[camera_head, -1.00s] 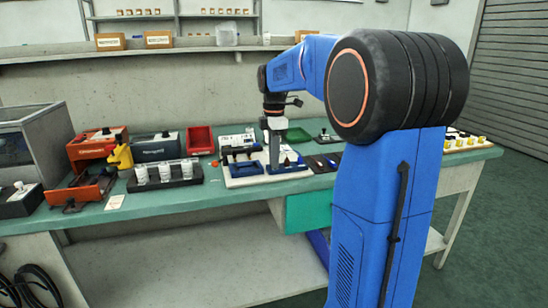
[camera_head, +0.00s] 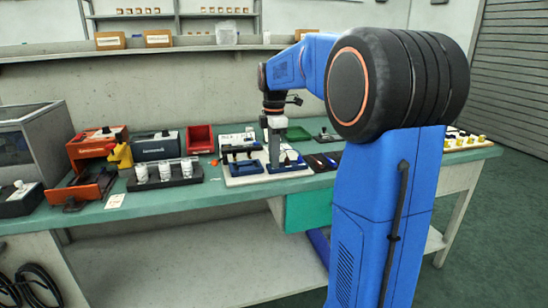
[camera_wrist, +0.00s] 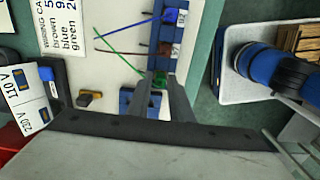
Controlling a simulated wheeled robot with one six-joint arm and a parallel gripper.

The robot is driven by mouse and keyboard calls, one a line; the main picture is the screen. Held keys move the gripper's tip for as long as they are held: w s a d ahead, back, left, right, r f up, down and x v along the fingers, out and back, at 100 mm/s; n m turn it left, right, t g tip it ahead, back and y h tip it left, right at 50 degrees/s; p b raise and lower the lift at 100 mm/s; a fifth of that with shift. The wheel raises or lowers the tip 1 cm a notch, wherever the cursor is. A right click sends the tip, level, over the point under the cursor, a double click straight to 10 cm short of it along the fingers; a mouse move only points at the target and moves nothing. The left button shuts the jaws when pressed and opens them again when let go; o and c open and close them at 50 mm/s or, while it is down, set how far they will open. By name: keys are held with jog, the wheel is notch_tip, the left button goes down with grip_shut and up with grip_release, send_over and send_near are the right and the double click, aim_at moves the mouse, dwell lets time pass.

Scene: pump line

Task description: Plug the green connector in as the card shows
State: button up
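The green connector (camera_wrist: 158,80) sits between the fingertips of my gripper (camera_wrist: 160,84) in the wrist view, and the fingers look closed on it. Its green wire runs up and left across the white board. The lower end of the connector is hidden by the fingers, so I cannot tell whether it is seated. A blue connector (camera_wrist: 171,15) with a blue wire is at the top of the dark blue socket strip (camera_wrist: 166,32). The wiring card (camera_wrist: 62,25) lies at upper left, partly cut off; "blue" and "green" lines are readable. In the head view my gripper (camera_head: 274,160) points down over the board.
A blue holder (camera_wrist: 138,104) and a black-and-yellow piece (camera_wrist: 90,98) lie on the board. Cards marked 110 V and 220 V (camera_wrist: 30,108) are at left. A pale tray (camera_wrist: 232,92) with a blue and black part is at right. A red bin (camera_head: 199,138) stands behind the board.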

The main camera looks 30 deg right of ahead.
jog(key=shift+r, duration=0.15)
jog(key=shift+r, duration=2.05)
jog(key=o, duration=0.6)
jog(key=shift+c, duration=0.2)
jog(key=shift+r, duration=1.5)
grip_shut()
